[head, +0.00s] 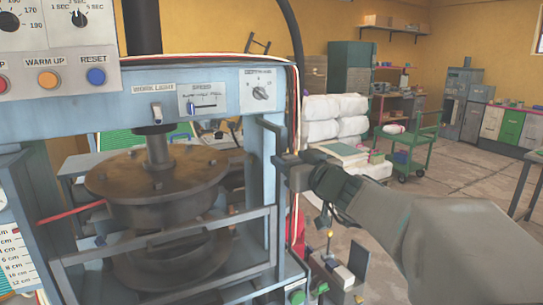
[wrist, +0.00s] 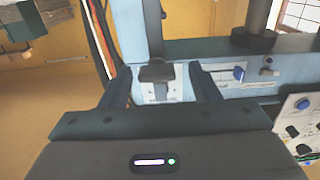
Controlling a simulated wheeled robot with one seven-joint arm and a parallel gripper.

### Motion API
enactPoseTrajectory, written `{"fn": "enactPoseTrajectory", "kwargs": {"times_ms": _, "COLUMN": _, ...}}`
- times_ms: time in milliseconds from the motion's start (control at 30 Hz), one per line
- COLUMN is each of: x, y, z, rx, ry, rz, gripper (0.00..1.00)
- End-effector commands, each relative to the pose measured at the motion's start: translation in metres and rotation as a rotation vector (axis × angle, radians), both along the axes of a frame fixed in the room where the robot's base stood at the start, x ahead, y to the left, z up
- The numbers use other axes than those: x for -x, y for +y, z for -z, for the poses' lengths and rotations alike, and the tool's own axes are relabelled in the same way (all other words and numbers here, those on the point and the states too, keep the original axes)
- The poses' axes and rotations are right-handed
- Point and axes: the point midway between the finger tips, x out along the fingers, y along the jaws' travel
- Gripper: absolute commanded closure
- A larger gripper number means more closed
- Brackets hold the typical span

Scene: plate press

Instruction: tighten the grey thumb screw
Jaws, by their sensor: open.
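A dark grey block-like piece (wrist: 157,72) shows between my fingers in the wrist view, in front of the press frame. It looks like the grey thumb screw, but I cannot be sure. In the head view I cannot make it out; my gripper covers that spot. My gripper (head: 272,150) is beside the right upright of the press, below the dial panel (head: 260,92). In the wrist view my gripper (wrist: 158,88) is open, one finger on each side of the dark piece. I cannot tell whether either finger touches it.
The blue-grey press frame (head: 215,125) holds a round brown plate (head: 155,180) behind a guard rail (head: 170,240). A control box (head: 55,50) is at upper left. Cables run down beside the right upright. White sacks (head: 335,118) and a green cart (head: 412,145) stand farther back.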

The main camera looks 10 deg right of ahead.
Motion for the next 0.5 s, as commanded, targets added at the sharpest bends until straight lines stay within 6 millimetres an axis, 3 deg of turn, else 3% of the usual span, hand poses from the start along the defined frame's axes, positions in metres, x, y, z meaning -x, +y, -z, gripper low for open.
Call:
{"fn": "enactPoseTrajectory", "kwargs": {"times_ms": 133, "x": 0.0001, "y": -0.0032, "z": 0.0003, "rx": 0.000, "ry": 0.000, "rz": 0.006, "gripper": 0.44}}
{"fn": "enactPoseTrajectory", "kwargs": {"times_ms": 167, "x": 0.0002, "y": -0.0033, "z": 0.0003, "rx": 0.000, "ry": 0.000, "rz": 0.006, "gripper": 0.49}}
{"fn": "enactPoseTrajectory", "kwargs": {"times_ms": 300, "x": 0.0002, "y": -0.0033, "z": 0.0002, "rx": 0.000, "ry": 0.000, "rz": 0.006, "gripper": 0.88}}
{"fn": "enactPoseTrajectory", "kwargs": {"times_ms": 500, "x": 0.0002, "y": -0.0026, "z": 0.0006, "rx": -0.003, "ry": 0.001, "rz": 0.005, "gripper": 0.88}}
